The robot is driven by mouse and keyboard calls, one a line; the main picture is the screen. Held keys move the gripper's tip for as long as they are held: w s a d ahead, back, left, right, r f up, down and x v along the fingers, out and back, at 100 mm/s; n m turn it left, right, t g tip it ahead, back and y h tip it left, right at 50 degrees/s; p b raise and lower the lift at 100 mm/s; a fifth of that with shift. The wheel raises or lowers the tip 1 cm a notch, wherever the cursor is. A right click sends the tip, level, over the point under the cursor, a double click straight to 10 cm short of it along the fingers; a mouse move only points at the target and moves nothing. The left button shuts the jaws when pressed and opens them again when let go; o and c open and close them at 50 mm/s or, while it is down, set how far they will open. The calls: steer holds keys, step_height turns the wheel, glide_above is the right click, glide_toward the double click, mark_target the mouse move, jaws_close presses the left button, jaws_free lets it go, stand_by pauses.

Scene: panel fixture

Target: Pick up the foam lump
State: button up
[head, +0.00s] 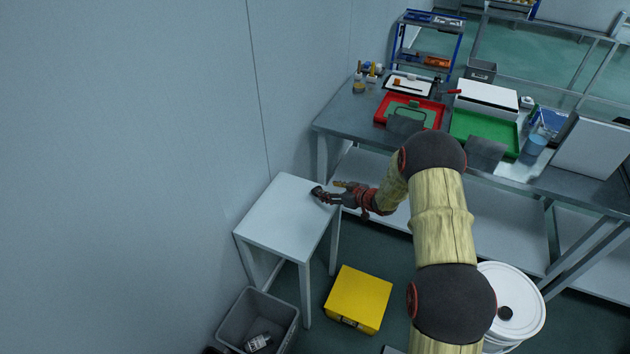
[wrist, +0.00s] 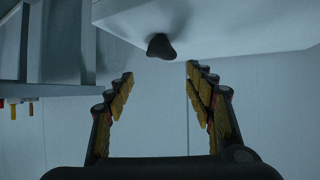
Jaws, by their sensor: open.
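The foam lump is a small dark grey, rounded lump (wrist: 160,47) at the edge of a white tabletop (wrist: 225,25) in the wrist view. My gripper (wrist: 159,72) is open, with its two yellow-padded fingers spread either side of the lump's line. The lump lies just beyond the fingertips, apart from them and roughly centred. In the head view my gripper (head: 336,192) is over the right edge of the small white table (head: 277,215). A dark shape at its tips there seems to be the lump, but it blends with the dark fingers.
A wall (head: 150,150) runs along the left. A yellow box (head: 358,298), a grey bin (head: 257,320) and a white bucket (head: 513,298) stand on the floor. A long workbench behind holds a red tray (head: 408,108) and a green tray (head: 485,130). The small table is otherwise clear.

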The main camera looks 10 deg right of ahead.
steer(key=shift+w+a+f+b, duration=0.3)
steer(key=shift+w+a+f, duration=0.3)
steer(key=shift+w+f, duration=0.2)
steer(key=b+x, duration=0.1)
steer(key=x, duration=0.1)
steer(key=b+x, duration=0.1)
steer(key=x, duration=0.2)
steer(key=shift+d+f, duration=0.1)
steer(key=shift+f, duration=0.4)
steer(key=shift+w+b, duration=0.3)
steer(key=shift+b, duration=0.05)
steer(key=shift+c, duration=0.9)
steer(key=c, duration=0.7)
